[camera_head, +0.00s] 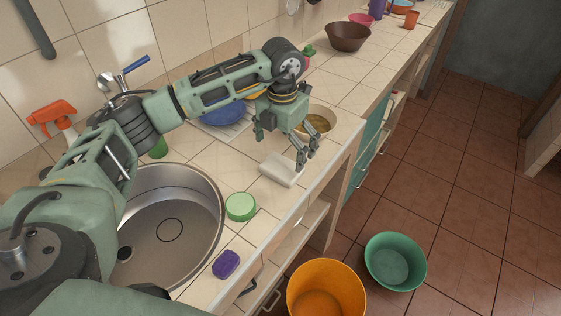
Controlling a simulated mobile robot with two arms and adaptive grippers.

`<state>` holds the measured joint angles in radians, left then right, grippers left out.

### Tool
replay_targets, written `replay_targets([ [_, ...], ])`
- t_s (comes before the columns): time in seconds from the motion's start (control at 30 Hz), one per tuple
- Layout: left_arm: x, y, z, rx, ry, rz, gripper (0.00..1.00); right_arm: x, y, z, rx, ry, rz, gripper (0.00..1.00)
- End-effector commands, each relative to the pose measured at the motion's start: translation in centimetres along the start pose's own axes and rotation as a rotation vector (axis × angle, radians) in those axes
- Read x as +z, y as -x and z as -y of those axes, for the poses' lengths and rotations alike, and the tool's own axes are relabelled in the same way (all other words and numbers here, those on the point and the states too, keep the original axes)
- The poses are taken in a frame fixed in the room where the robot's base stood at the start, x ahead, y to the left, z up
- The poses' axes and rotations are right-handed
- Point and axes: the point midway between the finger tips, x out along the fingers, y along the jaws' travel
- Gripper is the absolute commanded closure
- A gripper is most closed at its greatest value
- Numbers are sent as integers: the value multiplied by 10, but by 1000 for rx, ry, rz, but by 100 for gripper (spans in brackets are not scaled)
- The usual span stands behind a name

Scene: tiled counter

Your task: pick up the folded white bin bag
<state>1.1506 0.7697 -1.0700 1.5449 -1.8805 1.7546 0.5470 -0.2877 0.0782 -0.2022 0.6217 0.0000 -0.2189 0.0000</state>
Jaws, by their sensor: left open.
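The folded white bin bag (281,169) lies flat on the tiled counter, right of the sink and near the counter's front edge. My left gripper (308,158) reaches over from the left and points down, with its fingers apart and nothing seen between them. Its fingertips are at the right end of the bag; whether they touch it I cannot tell. My right gripper does not show.
A round sink (172,225) is on the left, with a green round item (240,206) and a purple sponge (226,264) beside it. A bowl (325,122) stands just behind my gripper. An orange bucket (327,287) and a green basin (396,262) are on the floor.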

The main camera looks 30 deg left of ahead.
Motion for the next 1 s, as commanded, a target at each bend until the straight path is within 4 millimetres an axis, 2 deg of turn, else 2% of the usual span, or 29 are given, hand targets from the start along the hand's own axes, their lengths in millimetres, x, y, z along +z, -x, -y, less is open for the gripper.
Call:
replay_targets([
  [0.03, -1, -4, 0, 0, 0, -4, 0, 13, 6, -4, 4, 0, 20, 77],
  [0.1, -2, -12, 1, -1, 0, -5, 0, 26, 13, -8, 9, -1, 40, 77],
  [0.23, -4, -32, 2, -2, 0, -5, 0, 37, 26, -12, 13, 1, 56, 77],
  [0.33, -3, -46, 2, -2, 0, -3, 0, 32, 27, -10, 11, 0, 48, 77],
  [0.4, -3, -52, 2, -2, -1, -2, 0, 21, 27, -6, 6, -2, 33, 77],
  [0.53, -2, -54, 3, -2, -1, 0, 0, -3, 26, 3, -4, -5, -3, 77],
  [0.67, -2, -54, 2, -2, -1, 0, 1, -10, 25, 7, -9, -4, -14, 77],
  [1.0, -2, -54, 2, -2, -1, 0, 31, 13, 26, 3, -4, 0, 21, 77],
])
